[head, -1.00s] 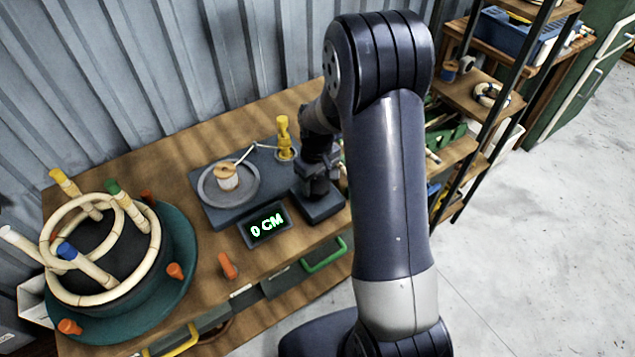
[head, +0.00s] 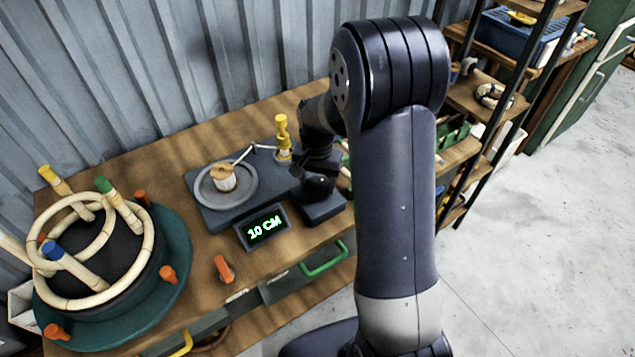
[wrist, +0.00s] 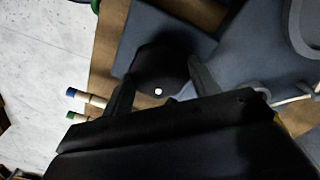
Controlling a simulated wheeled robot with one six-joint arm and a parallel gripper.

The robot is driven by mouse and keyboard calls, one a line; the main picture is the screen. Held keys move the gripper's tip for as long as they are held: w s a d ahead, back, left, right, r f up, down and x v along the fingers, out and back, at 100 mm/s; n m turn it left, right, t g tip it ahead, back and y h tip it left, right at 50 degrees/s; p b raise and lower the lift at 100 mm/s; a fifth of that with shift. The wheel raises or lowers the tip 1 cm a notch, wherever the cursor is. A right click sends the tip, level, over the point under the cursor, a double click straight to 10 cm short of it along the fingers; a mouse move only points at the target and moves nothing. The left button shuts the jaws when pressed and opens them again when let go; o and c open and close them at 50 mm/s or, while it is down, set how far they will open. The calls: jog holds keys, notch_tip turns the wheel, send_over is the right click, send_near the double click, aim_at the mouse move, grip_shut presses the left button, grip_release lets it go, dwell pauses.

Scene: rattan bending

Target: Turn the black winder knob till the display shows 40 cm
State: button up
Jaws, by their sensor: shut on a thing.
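The black winder knob (wrist: 160,70) sits between my two fingers in the wrist view, with a small white dot on it. In the head view the knob (head: 318,186) stands on a dark block at the right of the winder. My gripper (wrist: 160,90) is shut on the knob; in the head view my arm partly hides it. The display (head: 263,228) in front of the winder reads 10 CM in green. The winder's grey plate (head: 252,182) carries a pale spool (head: 223,177), a thin bent rod and a yellow-topped post (head: 283,138).
A round teal turntable (head: 176,262) with pegs and bent rattan rings fills the bench's left. An orange piece (head: 224,269) lies on the bench near the display. A green handle (head: 323,258) is on the front edge. Shelves stand at the right.

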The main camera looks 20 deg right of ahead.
aim_at(317, 185)
jog(key=m, duration=0.3)
jog(key=shift+m+b, duration=0.3)
jog(key=shift+m, duration=2)
jog(key=shift+b, duration=0.3)
jog(key=o, duration=1)
notch_tip(317, 185, up, 11)
jog(key=shift+f, duration=0.15)
